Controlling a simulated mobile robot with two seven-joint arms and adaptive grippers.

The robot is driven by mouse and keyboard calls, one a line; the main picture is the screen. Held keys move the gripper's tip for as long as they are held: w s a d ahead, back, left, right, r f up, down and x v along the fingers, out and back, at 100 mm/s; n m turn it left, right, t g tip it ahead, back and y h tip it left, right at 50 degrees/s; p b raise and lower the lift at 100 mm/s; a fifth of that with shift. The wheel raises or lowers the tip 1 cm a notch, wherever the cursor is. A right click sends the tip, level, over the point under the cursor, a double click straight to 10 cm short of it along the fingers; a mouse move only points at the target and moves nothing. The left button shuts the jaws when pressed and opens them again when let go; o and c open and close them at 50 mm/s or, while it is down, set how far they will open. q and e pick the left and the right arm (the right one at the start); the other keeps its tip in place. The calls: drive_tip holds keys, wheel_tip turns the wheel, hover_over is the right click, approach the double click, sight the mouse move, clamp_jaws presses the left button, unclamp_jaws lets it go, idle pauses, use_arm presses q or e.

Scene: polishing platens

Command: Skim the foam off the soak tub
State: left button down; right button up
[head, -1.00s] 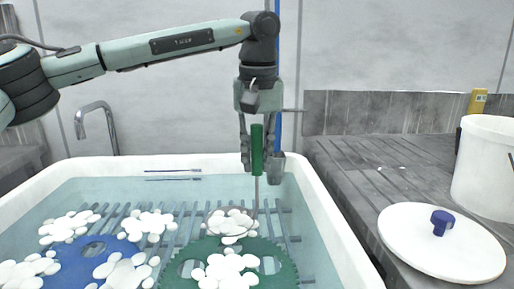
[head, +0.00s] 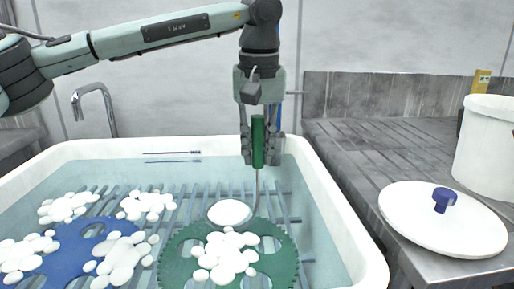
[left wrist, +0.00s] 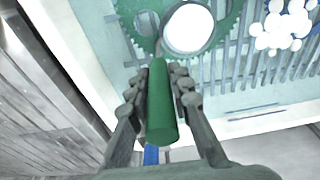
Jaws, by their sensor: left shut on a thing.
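My left gripper (head: 260,148) is shut on the green handle (head: 258,140) of a skimmer, which hangs upright over the soak tub (head: 325,205). The skimmer's round head (head: 229,212) is at the end of a thin rod and looks filled with smooth white; it also shows in the left wrist view (left wrist: 188,28). I cannot tell whether it touches the water. White foam clumps lie in the tub: one (head: 225,257) just in front of the skimmer head over a green toothed platen (head: 285,262), others (head: 120,258) (head: 68,207) (head: 146,203) to the left. My right gripper is out of view.
A blue toothed platen (head: 65,262) lies at the tub's left, over a slatted rack. A tap (head: 108,110) stands behind the tub. On the right counter (head: 345,150) are a white lid (head: 415,225) with a blue knob and a white bucket (head: 485,150).

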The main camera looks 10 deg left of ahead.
use_arm(q)
drive_tip(key=s+d+b, duration=0.2)
drive_tip(key=s+d, duration=0.1)
drive_tip(key=s, duration=0.8)
drive_tip(key=shift+s+b, duration=0.2)
drive_tip(key=shift+b, duration=0.2)
drive_tip(key=s+a, duration=0.2)
drive_tip(key=a, duration=0.6)
drive_tip(key=s+a, duration=0.3)
drive_tip(key=a, duration=0.6)
drive_tip(key=shift+b, duration=0.35)
